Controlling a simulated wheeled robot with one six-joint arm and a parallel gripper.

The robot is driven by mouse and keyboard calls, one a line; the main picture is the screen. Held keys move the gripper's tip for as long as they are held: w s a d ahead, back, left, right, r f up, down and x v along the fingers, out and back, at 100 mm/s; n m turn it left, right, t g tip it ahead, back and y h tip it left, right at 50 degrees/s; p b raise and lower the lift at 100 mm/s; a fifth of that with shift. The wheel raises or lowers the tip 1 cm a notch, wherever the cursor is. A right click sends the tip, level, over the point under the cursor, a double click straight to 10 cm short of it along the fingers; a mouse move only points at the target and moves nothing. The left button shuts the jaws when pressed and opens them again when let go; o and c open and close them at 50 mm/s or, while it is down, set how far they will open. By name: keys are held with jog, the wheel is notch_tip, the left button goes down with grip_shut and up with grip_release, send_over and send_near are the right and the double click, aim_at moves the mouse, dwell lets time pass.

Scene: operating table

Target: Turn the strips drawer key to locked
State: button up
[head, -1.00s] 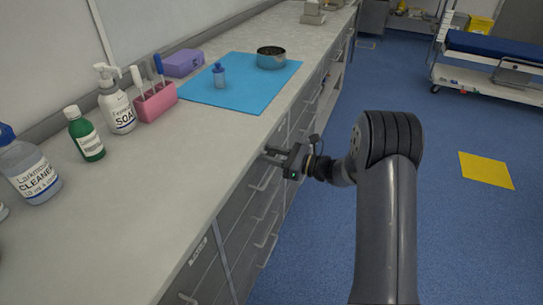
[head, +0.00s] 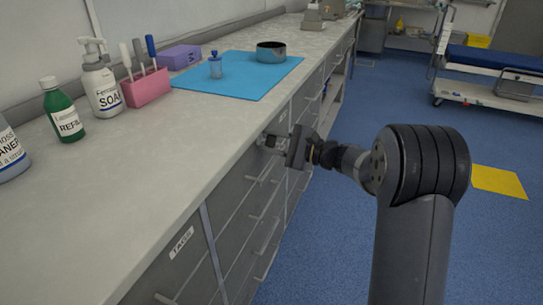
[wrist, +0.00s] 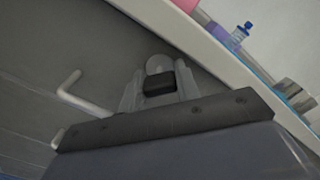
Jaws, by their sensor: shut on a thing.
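The key (wrist: 158,66) shows in the wrist view as a pale, rounded tab against a dark grey drawer front (wrist: 85,40). My gripper (wrist: 157,90) is shut on the key, with a finger on either side of it. A small dark block sits between the fingers. In the head view my gripper (head: 268,141) is at the upper part of the cabinet front, just under the counter edge. There the key is hidden by the gripper. I cannot read the key's angle or any lock marking.
Bar handles (head: 265,205) stick out from several drawers below; one handle (wrist: 85,95) is close to my gripper in the wrist view. The counter (head: 150,155) overhangs and carries bottles, a pink holder (head: 145,87) and a blue mat (head: 240,80).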

jog(key=n+b, duration=0.2)
jog(key=b, duration=0.1)
jog(key=n+b, duration=0.2)
jog(key=b, duration=0.1)
jog(key=shift+f+n, duration=0.3)
jog(key=shift+f, duration=0.1)
jog(key=n+b, duration=0.3)
jog(key=b, duration=0.1)
jog(key=shift+r, duration=0.3)
jog(key=o, duration=1)
jog(key=shift+r, duration=0.1)
jog(key=shift+d, duration=0.1)
